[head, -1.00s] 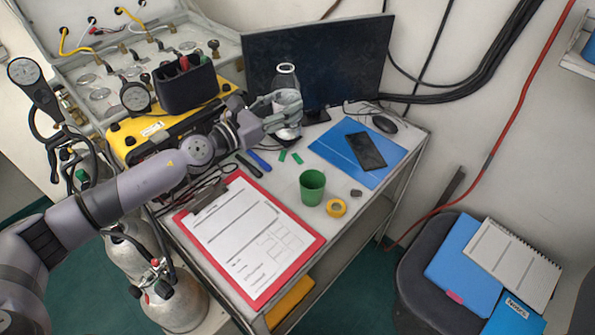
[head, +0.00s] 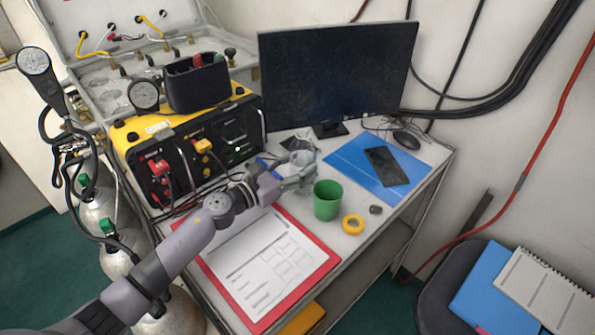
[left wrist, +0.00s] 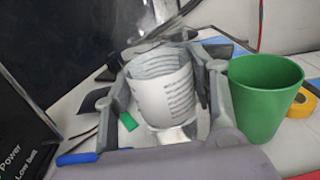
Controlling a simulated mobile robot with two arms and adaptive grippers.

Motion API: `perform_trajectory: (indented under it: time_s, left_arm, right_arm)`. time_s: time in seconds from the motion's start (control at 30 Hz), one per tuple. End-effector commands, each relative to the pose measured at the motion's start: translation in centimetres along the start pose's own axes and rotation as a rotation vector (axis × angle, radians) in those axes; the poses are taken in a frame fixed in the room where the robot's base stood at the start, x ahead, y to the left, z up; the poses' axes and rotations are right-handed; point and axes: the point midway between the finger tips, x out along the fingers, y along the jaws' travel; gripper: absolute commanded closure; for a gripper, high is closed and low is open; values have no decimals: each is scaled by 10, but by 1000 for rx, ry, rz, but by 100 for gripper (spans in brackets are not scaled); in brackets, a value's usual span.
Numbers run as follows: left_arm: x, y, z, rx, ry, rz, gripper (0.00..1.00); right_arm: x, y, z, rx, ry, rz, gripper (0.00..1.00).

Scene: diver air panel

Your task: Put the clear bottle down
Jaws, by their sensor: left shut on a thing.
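The clear bottle (left wrist: 163,88) with a pale printed label stands between the fingers of my left gripper (left wrist: 172,98) in the left wrist view. In the head view the bottle (head: 301,160) is partly hidden by my left gripper (head: 290,174), which is shut on it. The bottle looks roughly upright and low over the table, left of the green cup. I cannot tell whether its base touches the table top. My right gripper is not in view.
The green cup (head: 327,200) stands close to the right of my gripper, with yellow tape (head: 353,224) beside it. A red clipboard (head: 262,318) lies in front. The monitor (head: 338,75) stands behind. A blue folder (head: 352,160) with a phone (head: 386,166) lies to the right.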

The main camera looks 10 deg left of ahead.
Motion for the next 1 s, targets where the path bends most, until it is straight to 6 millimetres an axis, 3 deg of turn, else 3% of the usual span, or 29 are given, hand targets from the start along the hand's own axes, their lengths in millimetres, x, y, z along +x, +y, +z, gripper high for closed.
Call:
perform_trajectory:
  time_s: [0.47,0.5,0.77,1.0]
  left_arm:
    - [0,0,-9,1,-1,0,82]
    - [0,0,-8,1,0,0,46]
    - [0,0,-7,1,0,0,29]
    - [0,0,-7,1,0,0,28]
  right_arm:
    - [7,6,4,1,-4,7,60]
    - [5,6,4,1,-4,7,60]
    - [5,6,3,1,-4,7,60]
    - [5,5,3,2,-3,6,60]
